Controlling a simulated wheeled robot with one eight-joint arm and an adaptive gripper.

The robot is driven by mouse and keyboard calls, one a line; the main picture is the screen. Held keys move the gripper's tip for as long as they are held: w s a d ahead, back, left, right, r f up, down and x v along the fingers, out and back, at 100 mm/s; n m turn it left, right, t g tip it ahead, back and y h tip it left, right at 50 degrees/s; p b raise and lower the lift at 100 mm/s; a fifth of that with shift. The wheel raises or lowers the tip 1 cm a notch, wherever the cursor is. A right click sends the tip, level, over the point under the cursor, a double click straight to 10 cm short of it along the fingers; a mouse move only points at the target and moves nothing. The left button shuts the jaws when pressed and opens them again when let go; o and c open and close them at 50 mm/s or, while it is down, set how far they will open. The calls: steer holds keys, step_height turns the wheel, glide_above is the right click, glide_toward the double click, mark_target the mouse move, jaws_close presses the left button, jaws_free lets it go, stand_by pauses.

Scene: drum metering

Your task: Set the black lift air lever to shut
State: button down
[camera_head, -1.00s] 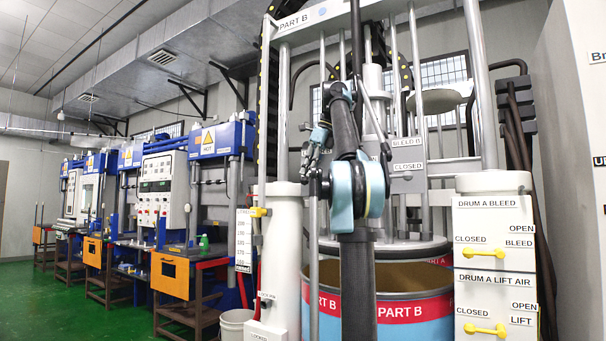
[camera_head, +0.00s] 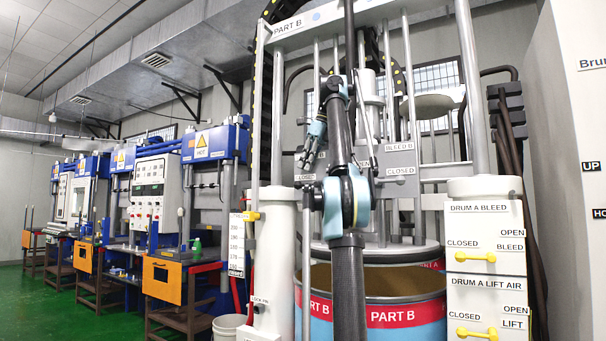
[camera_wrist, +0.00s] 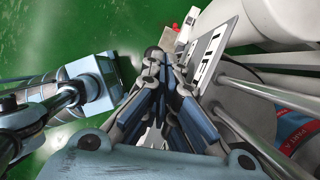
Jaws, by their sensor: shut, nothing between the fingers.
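I cannot make out a black lift air lever in either view. The panel labelled Drum A Lift Air (camera_head: 487,300) is at the lower right of the head view, with a yellow handle (camera_head: 477,333) lying level between its Closed and Lift labels. My gripper (camera_head: 308,170) is up in front of the Part B frame, left of my arm and well apart from that panel. In the wrist view my gripper (camera_wrist: 153,60) is shut and empty, its fingers together over the green floor. A dark rounded shape at the fingertips is too unclear to name.
The Drum A Bleed panel (camera_head: 487,230) with its yellow handle (camera_head: 476,257) sits above. A white post (camera_head: 272,260) with a yellow handle (camera_head: 250,216) is left. Blue presses line the left; green floor (camera_head: 60,310) is open there.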

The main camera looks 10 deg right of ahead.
steer(key=s+d, duration=0.4)
steer(key=d, duration=0.7)
steer(key=shift+d+r, duration=0.3)
steer(key=shift+s, duration=0.1)
